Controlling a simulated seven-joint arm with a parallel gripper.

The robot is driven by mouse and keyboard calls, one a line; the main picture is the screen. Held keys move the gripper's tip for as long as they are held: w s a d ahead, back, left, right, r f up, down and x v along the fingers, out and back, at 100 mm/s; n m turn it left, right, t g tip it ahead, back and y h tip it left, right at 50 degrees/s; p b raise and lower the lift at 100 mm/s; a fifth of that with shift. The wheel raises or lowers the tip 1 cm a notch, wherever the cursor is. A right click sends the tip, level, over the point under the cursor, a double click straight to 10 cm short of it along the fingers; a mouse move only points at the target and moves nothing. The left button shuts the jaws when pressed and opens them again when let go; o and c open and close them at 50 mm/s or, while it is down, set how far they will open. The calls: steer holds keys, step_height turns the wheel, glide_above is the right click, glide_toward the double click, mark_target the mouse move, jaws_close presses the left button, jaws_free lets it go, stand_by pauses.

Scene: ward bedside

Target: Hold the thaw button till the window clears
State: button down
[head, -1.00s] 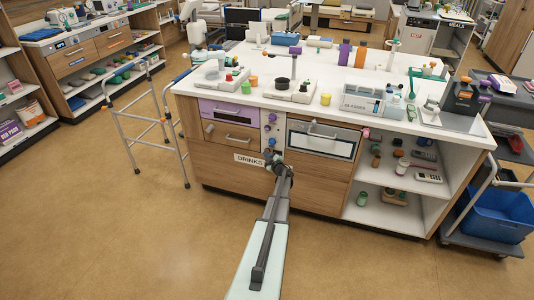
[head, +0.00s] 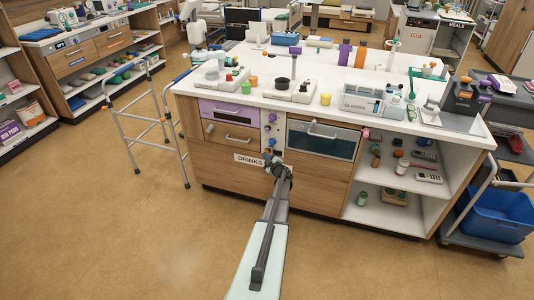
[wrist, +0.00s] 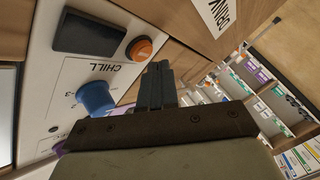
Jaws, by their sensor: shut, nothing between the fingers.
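The orange button (wrist: 139,48) sits on the white control panel (wrist: 60,70) in the wrist view. It carries small lettering that I cannot read. My gripper (wrist: 158,72) is shut and empty, its fingertips just beside the button in the picture. A small gap shows, but I cannot tell the depth between them. In the head view my gripper (head: 270,155) is low at the control strip, and the button cannot be made out clearly. The appliance window (head: 322,143) right of the strip looks dark teal and clear, without a white layer.
A blue knob (wrist: 95,97) marked CHILL and a dark display (wrist: 88,32) are close by on the panel. The DRINKS sign (head: 248,160) is left of my gripper. A walking frame (head: 150,130) stands to the left. The floor in front is free.

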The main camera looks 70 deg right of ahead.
steer(key=shift+a, duration=0.2)
steer(key=a, duration=0.5)
stand_by(0.6)
steer(key=shift+d, duration=0.1)
stand_by(0.4)
